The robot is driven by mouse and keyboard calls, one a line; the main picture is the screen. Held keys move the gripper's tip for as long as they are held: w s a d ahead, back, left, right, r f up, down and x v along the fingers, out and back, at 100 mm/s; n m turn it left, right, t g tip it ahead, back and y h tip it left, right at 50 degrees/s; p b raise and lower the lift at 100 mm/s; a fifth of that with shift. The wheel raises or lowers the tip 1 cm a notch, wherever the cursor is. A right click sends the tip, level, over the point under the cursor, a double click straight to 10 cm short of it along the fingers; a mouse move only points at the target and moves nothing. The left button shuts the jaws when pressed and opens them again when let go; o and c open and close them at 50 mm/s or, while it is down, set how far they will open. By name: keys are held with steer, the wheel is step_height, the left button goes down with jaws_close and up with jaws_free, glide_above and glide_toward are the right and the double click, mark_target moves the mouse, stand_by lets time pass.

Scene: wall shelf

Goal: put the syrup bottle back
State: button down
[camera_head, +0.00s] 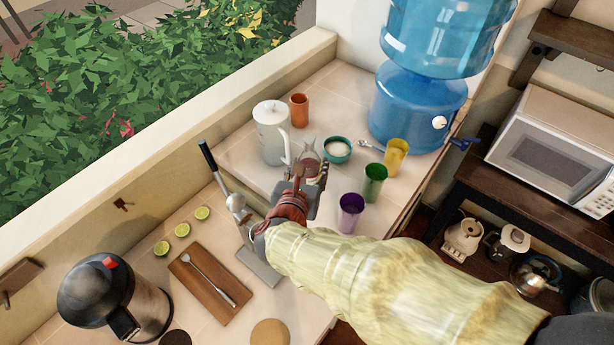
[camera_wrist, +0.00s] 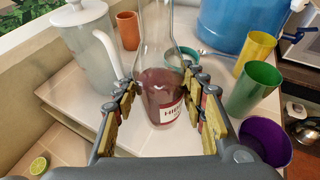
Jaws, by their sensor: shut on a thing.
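The syrup bottle (camera_wrist: 160,90) is clear glass with dark red syrup in its lower part and a white label with red lettering. In the head view the bottle (camera_head: 309,153) is partly hidden by my gripper (camera_head: 308,182), over the raised tiled counter. In the wrist view my gripper (camera_wrist: 160,110) is shut on the bottle, with a finger on each side. The bottle looks upright; I cannot tell whether its base touches the tiles.
A white pitcher (camera_head: 271,133), orange cup (camera_head: 299,110) and teal bowl (camera_head: 337,150) stand close around the bottle. Yellow (camera_head: 396,157), green (camera_head: 374,182) and purple (camera_head: 350,212) cups stand to the right. A blue water dispenser (camera_head: 414,112) is behind. A lime squeezer (camera_head: 236,201) stands left.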

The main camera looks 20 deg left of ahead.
steer(key=shift+w+a+f, duration=0.3)
steer(key=shift+w+f, duration=0.2)
steer(key=shift+f, duration=0.15)
steer(key=shift+w+a+f, duration=0.3)
steer(key=shift+w+f, duration=0.15)
steer(key=shift+f, duration=0.2)
steer(key=shift+w+a+f+b, duration=0.15)
steer(key=shift+f+b, duration=0.45)
steer(key=shift+f, duration=1.05)
steer(key=shift+f, duration=0.2)
steer(key=c, duration=1.1)
jaws_free()
steer(key=shift+o, duration=0.2)
